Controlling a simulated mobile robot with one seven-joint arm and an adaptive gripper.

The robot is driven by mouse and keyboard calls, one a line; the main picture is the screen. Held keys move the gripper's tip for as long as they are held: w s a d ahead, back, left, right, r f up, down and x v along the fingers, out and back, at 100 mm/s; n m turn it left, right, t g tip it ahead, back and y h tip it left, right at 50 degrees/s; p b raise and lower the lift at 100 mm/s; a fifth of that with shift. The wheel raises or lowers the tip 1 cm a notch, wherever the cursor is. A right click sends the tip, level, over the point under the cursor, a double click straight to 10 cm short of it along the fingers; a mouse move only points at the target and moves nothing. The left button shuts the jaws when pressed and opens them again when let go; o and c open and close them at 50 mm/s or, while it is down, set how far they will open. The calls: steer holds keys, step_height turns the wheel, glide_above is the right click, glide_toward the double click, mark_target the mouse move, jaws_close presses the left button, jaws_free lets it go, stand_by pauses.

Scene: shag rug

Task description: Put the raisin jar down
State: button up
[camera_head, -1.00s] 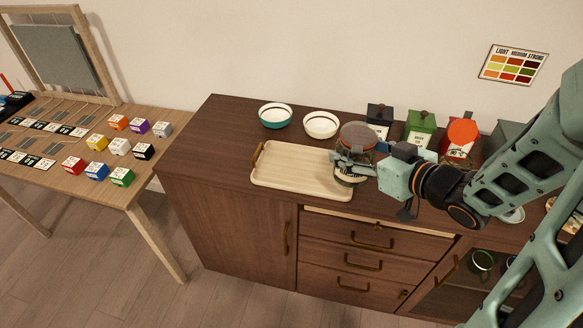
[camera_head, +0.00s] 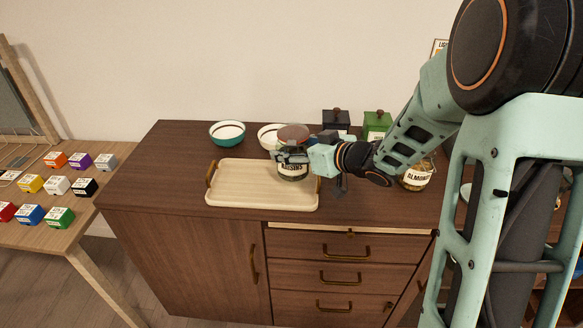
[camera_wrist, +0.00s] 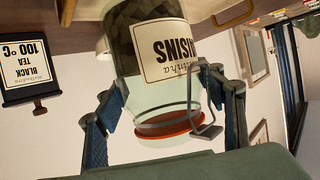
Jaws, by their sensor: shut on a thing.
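The raisin jar (camera_head: 293,168) is clear glass with a reddish lid and a white label. My gripper (camera_head: 289,154) is shut around its upper part. The jar appears upright in the head view, over the right part of the pale wooden tray (camera_head: 235,192). I cannot tell whether its base touches the tray. In the wrist view the jar (camera_wrist: 185,92) appears upside down, with dark raisins inside and the two fingers (camera_wrist: 168,105) on either side of it.
A teal bowl (camera_head: 227,134) and a white bowl (camera_head: 268,136) stand behind the tray. Black (camera_head: 336,121) and green (camera_head: 376,125) canisters are at the back right. An almond jar (camera_head: 416,176) stands to the right, partly behind my arm. The tray's left part is empty.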

steer(key=shift+w+a+f+b, duration=0.15)
steer(key=shift+w+f+b, duration=0.15)
steer(key=shift+w+f, duration=0.05)
steer(key=f+b, duration=0.3)
steer(key=shift+w+a+f, duration=0.1)
steer(key=shift+w+f, duration=0.1)
steer(key=shift+w, duration=0.05)
steer(key=shift+f+b, duration=0.2)
steer(key=shift+b, duration=0.1)
steer(key=o, duration=1.9)
steer(key=shift+s, duration=0.1)
steer(key=shift+o, duration=0.2)
steer(key=shift+r, duration=0.15)
steer(key=p+v, duration=0.2)
steer(key=v, duration=1)
